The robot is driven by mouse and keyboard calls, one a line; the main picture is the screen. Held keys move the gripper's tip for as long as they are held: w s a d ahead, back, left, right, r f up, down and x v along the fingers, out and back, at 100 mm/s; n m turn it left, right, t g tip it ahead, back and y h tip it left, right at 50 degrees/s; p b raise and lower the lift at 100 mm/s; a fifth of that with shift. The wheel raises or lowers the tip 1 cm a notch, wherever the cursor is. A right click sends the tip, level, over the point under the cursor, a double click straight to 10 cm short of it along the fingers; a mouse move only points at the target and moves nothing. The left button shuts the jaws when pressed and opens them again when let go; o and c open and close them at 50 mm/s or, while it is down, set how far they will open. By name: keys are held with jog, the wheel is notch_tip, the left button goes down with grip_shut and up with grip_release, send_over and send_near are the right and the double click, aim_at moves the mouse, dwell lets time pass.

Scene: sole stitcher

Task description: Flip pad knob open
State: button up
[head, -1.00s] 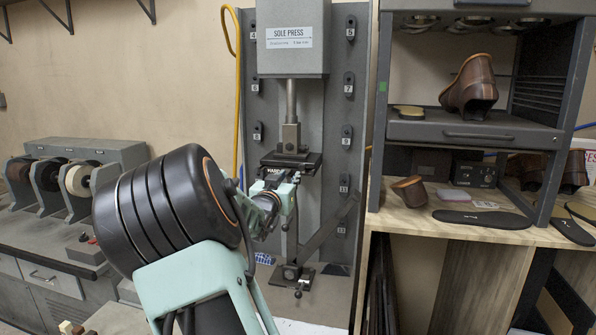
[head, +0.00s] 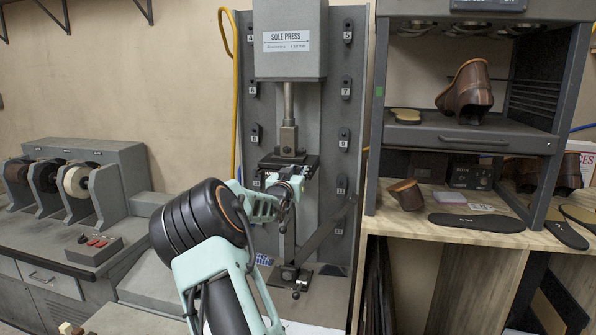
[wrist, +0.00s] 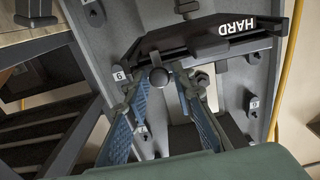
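The dark round pad knob (wrist: 158,78) shows in the wrist view at the near edge of the dark pad holder (wrist: 215,45), which has the word HARD on it. My gripper (wrist: 155,88) is open, with its two blue-padded fingers spread on either side of the knob in that view. I cannot tell whether either finger touches it. In the head view, my gripper (head: 287,190) is just below and in front of the press's pad plate (head: 288,160). The knob is too small or hidden to make out there.
The sole press head (head: 290,40) and its ram stand above the pad plate. A grey shelf (head: 465,130) with a brown boot (head: 467,90) and a wooden bench (head: 460,235) are on the right. A machine with several spools (head: 75,182) is on the left.

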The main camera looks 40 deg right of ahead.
grip_shut()
jog(key=shift+f+n, duration=0.1)
jog(key=shift+n, duration=0.3)
jog(key=n, duration=0.3)
jog(key=shift+w+n+b, duration=0.1)
jog(key=shift+n+b, duration=0.3)
jog(key=n+b, duration=0.1)
jog(key=n, duration=0.2)
jog(key=shift+f+n, duration=0.15)
jog(key=shift+n, duration=0.15)
jog(key=n+b, duration=0.4)
jog(key=n, duration=0.1)
jog(key=shift+f, duration=0.1)
jog(key=shift+n+b, duration=1.6)
jog(key=shift+n, duration=0.8)
